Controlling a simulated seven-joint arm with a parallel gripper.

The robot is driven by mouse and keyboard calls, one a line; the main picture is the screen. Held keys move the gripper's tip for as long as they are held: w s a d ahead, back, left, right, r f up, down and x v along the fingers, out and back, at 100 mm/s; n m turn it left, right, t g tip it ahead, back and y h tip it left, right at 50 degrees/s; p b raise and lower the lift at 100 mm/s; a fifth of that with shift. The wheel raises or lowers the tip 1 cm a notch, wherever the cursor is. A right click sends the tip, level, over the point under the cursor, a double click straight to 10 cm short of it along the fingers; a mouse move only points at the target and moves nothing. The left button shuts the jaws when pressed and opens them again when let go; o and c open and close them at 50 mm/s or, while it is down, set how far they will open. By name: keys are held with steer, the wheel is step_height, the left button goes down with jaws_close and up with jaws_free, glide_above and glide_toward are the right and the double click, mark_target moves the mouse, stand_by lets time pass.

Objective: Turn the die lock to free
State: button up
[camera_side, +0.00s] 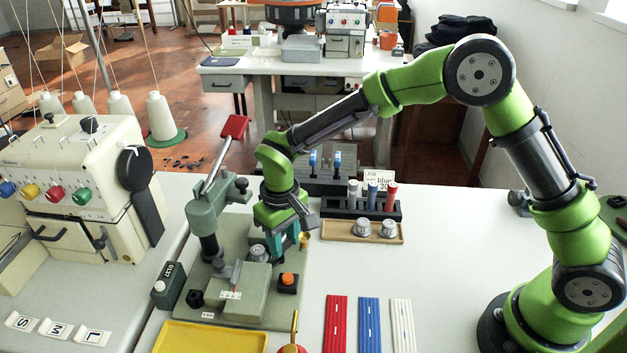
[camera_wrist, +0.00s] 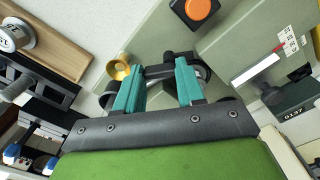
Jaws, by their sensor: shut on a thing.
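The die lock (camera_wrist: 159,71) looks like a dark bar-shaped handle on the grey-green buttonhole machine (camera_side: 243,310). In the wrist view it sits between the two teal fingers of my gripper (camera_wrist: 160,66), which are shut on it. In the side view my gripper (camera_side: 283,246) points down at the right rear of the machine, and its fingers and the arm hide most of the lock there. A brass knob (camera_wrist: 117,70) is just left of the fingers in the wrist view. I cannot read any lock or free marking.
An orange button (camera_side: 288,279) and a marked plate (camera_side: 230,294) are on the machine's front. A red-handled lever (camera_side: 235,127) rises behind left. A wooden tray (camera_side: 338,236) with two metal dies and a thread rack (camera_side: 345,207) stand right. Cloth strips (camera_side: 369,323) lie in front.

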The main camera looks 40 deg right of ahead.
steer(key=n, duration=0.3)
steer(key=shift+w+n, duration=0.2)
steer(key=shift+n, duration=0.1)
steer(key=shift+w+a+n, duration=0.1)
steer(key=shift+n, duration=0.8)
steer(key=shift+w+a+n, duration=0.1)
steer(key=shift+n, duration=0.8)
steer(key=o, duration=1)
steer(key=shift+o, duration=0.2)
step_height(320, 180, up, 17)
